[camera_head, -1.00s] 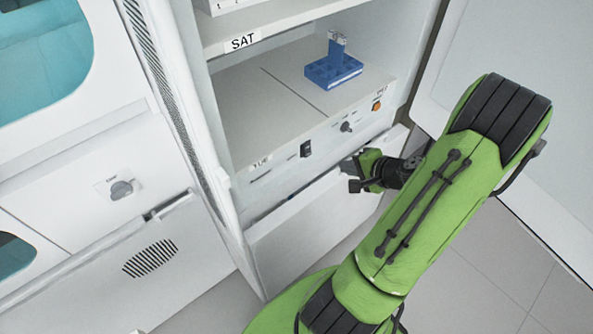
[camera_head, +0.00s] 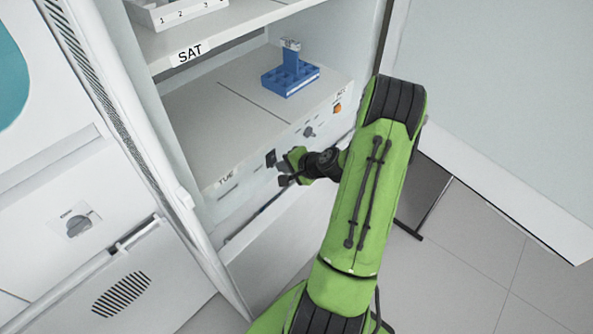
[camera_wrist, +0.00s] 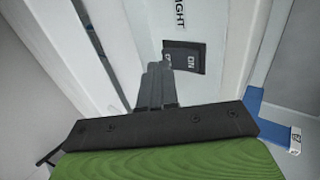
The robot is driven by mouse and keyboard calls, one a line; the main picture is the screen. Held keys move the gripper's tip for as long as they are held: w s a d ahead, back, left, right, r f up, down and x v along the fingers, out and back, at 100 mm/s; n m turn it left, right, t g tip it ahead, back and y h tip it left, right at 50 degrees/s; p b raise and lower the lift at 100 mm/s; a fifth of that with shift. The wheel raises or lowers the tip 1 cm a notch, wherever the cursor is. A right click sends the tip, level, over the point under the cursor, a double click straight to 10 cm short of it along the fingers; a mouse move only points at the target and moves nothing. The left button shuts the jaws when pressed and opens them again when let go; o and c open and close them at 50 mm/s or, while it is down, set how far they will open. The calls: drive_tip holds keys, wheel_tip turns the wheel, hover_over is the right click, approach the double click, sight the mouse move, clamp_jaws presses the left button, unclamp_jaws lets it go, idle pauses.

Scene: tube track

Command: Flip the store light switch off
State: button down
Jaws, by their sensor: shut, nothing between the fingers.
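The light switch is a black rocker (camera_head: 271,158) on the white front panel below the shelf. In the wrist view the rocker (camera_wrist: 184,57) shows close up, with "ON" readable on its right part and the end of the word "LIGHT" printed beside it. My gripper (camera_head: 285,174) is at the panel, just below and right of the switch in the head view. In the wrist view its dark fingers (camera_wrist: 157,75) are together and empty, with their tips close to the lower left of the rocker. I cannot tell whether they touch it.
A blue rack (camera_head: 290,78) stands on the shelf above the panel. A grey knob (camera_head: 309,132) and an orange button (camera_head: 337,108) sit right of the switch. An open white door (camera_head: 490,110) stands at the right. A machine with a knob (camera_head: 77,225) is at the left.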

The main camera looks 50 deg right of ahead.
drive_tip(key=shift+w, duration=0.35)
drive_tip(key=shift+w+f+t+b, duration=0.25)
drive_tip(key=shift+t+b, duration=0.15)
drive_tip(key=shift+b, duration=0.55)
drive_tip(key=shift+r, duration=0.2)
drive_tip(key=shift+r+p, duration=0.65)
drive_tip(key=shift+r, duration=0.15)
